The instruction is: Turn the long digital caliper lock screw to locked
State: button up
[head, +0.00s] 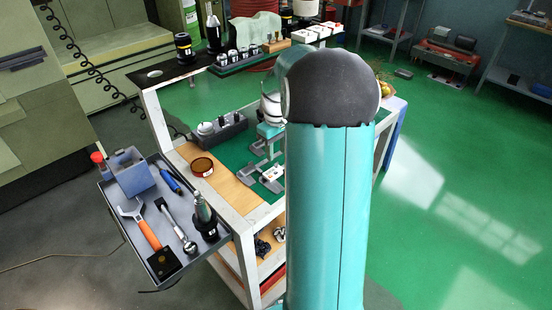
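A grey tool with a small white face, which looks like a digital caliper (271,174), lies on the green mat (231,153) on the cart's upper work surface. My arm's large teal link stands in front and hides the area to its right. My gripper (266,155) shows only in part, just left of that link. It points down close above the grey tool. Whether it touches the tool, and how far its fingers are apart, cannot be made out. The lock screw is too small to see.
A side tray (118,208) holds a wrench, a ratchet and a blue box. The raised rear shelf (157,73) carries tool holders.

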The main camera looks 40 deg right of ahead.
aim_at(276, 165)
jog(key=shift+f, duration=2)
grip_shut()
